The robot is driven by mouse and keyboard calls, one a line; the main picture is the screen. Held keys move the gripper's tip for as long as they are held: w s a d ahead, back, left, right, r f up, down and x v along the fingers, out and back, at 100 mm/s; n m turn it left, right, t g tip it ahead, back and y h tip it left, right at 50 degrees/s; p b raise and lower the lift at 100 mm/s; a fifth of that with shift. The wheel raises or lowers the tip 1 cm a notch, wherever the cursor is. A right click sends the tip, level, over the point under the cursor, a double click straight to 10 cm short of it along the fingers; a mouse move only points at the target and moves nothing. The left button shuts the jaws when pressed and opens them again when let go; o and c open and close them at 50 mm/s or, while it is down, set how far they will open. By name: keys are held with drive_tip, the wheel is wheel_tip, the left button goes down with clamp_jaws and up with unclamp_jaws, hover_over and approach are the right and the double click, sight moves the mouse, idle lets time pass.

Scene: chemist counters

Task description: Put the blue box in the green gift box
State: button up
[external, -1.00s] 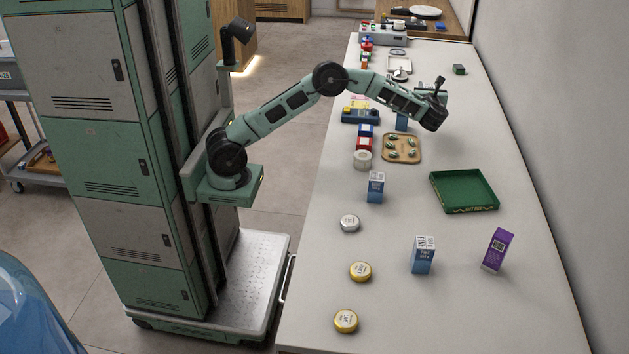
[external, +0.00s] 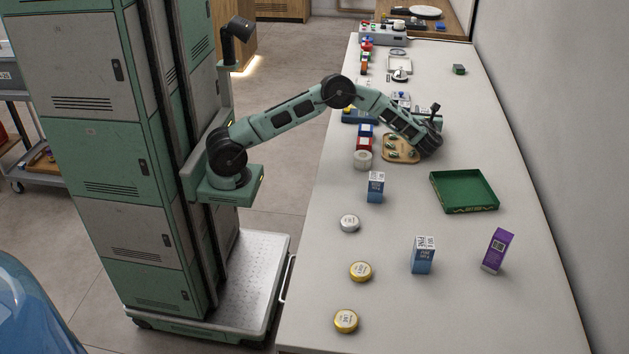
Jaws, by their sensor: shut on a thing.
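The green gift box (external: 464,191) is an open, shallow green tray on the right of the counter, and it looks empty. My gripper (external: 432,146) is low over the counter, behind and left of the tray, beside the wooden board. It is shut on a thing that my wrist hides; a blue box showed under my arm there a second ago. Two other blue boxes stand upright on the counter, a smaller one (external: 375,187) left of the tray and a larger one (external: 423,255) in front of it.
A wooden board (external: 388,156) with small green items lies left of my gripper. A purple box (external: 497,251) stands front right. A silver tin (external: 349,223) and gold-coloured tins (external: 360,271) line the left edge. The counter between the board and the tray is clear.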

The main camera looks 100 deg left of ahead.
drive_tip(key=shift+f, duration=0.15)
drive_tip(key=o, duration=1)
drive_tip(key=shift+o, duration=0.2)
drive_tip(key=shift+d, duration=0.2)
drive_tip(key=shift+o, duration=0.4)
drive_tip(key=d, duration=0.7)
